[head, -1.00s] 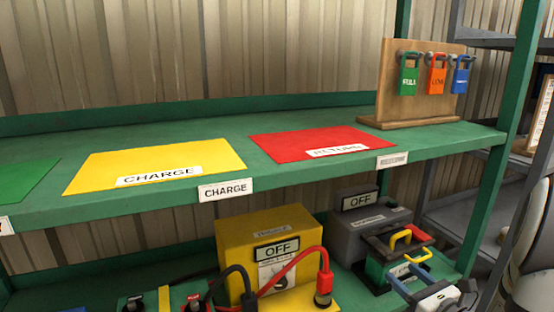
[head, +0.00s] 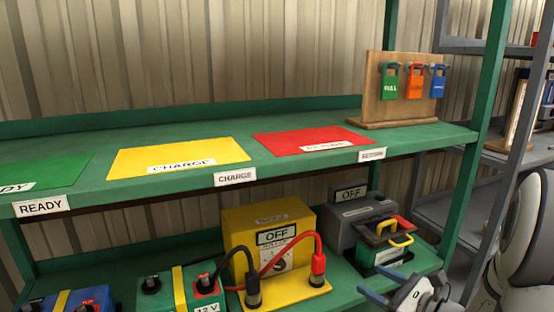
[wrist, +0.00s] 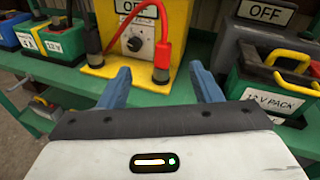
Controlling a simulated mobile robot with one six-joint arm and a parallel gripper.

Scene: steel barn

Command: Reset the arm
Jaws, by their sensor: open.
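My gripper (wrist: 160,88) shows in the wrist view with its two blue fingers apart and nothing between them. In the head view my gripper (head: 389,299) is at the lower right edge, in front of the lower shelf. It is below and in front of the green battery pack (head: 385,254) with a yellow handle, apart from it as far as I can see. In the wrist view the pack (wrist: 268,99), labelled 12 V PACK, stands to the right of the fingers. The yellow charger (wrist: 112,60), with its sign reading OFF, is beyond the fingers.
The upper green shelf (head: 100,203) carries green, yellow (head: 222,151) and red (head: 345,135) mats. A wooden board (head: 373,90) holds green, orange and blue padlocks. Green batteries (head: 166,298) and a grey charger (head: 340,228) stand below. A red cable (head: 319,242) arches at the yellow charger.

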